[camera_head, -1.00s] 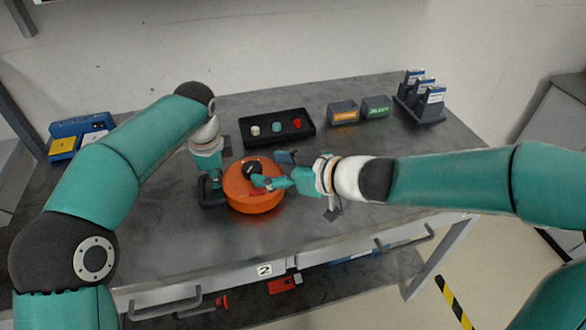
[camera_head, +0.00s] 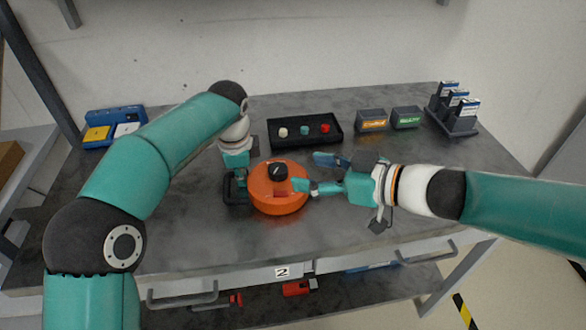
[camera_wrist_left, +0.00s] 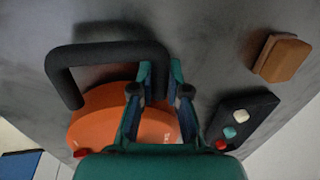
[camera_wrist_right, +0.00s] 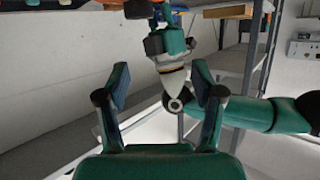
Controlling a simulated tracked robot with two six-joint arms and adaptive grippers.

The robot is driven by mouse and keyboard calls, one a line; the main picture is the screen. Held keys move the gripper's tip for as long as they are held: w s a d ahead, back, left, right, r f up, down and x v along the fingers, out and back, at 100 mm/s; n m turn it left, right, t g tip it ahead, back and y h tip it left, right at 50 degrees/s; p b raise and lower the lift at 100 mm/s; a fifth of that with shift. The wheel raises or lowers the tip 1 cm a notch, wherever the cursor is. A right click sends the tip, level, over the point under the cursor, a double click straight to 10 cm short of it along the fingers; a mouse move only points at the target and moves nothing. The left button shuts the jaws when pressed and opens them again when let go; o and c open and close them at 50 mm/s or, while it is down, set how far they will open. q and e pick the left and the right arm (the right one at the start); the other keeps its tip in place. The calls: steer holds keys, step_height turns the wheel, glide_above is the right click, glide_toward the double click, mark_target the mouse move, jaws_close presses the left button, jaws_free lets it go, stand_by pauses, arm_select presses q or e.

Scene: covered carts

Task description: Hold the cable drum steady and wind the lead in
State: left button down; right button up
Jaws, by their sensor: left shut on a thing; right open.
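The orange cable drum (camera_head: 280,196) sits on the grey cart top, with a black knob (camera_head: 277,172) on its upper face. A black handle (camera_head: 236,187) stands at its left side; the handle also shows in the left wrist view (camera_wrist_left: 105,53). My left gripper (camera_head: 236,172) is shut on the handle, its fingertips partly hidden in the head view. My right gripper (camera_head: 308,172) is open and empty at the drum's right side, its fingers apart in the right wrist view (camera_wrist_right: 160,85). I cannot make out the lead.
A black tray (camera_head: 335,142) with white, teal and red knobs lies behind the drum. A blue case (camera_head: 115,122) is at the back left. The front cart top is clear.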

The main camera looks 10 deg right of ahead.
step_height(320, 180, up, 4)
steer(key=a+n+g+y, duration=0.1)
steer(key=n+g+y, duration=0.1)
steer(key=n, duration=0.1)
steer(key=n+g, duration=0.2)
steer(key=g, duration=0.1)
glide_toward(280, 167)
steer(key=x, duration=1)
steer(key=shift+w+a+f, duration=0.1)
steer(key=shift+a+f, duration=0.05)
steer(key=shift+a, duration=0.15)
steer(key=c, duration=1.2)
